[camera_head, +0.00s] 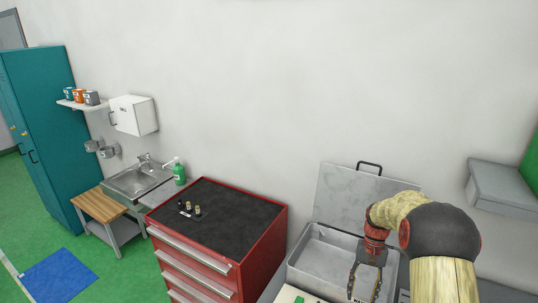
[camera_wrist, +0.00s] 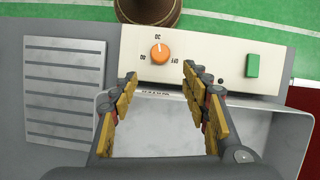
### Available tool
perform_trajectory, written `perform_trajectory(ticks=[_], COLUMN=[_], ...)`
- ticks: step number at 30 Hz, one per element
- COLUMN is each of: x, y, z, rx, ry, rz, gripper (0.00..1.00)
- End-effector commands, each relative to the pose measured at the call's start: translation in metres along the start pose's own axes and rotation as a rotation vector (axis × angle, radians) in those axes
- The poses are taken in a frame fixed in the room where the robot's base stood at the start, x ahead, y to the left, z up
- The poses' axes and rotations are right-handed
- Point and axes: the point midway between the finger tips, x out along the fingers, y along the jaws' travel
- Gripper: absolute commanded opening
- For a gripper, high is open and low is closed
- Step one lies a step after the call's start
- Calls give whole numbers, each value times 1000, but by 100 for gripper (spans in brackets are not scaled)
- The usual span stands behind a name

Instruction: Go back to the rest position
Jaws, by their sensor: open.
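My gripper (camera_head: 365,291) is at the lower right of the head view, above a grey metal box machine (camera_head: 318,262) with its lid (camera_head: 345,197) raised. In the wrist view my gripper (camera_wrist: 160,72) has its two yellow-padded fingers spread wide, with nothing between them. The fingers are over the open basin (camera_wrist: 160,138) of the machine and point toward its cream control panel (camera_wrist: 205,68). The panel carries an orange knob (camera_wrist: 160,53) and a green switch (camera_wrist: 253,65).
A sink (camera_head: 138,180), a wooden-topped bench (camera_head: 100,205) and a teal locker (camera_head: 45,130) are further left. A grey wall unit (camera_head: 500,188) is at right.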

Motion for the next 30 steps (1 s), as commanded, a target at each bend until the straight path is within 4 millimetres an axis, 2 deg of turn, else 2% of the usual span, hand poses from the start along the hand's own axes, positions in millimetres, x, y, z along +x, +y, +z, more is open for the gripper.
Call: perform_trajectory(ticks=[1,3,11,20,25,30], x=[13,18,-2,-29,-33,-29], y=[2,4,-2,-19,-26,-31], z=[8,19,76,160,207,251], rx=[-4,-13,-75,-180,-241,-302], ry=[-16,-12,93,289,408,526], rz=[4,7,21,36,38,34], gripper=[46,46,46,46,46,46])
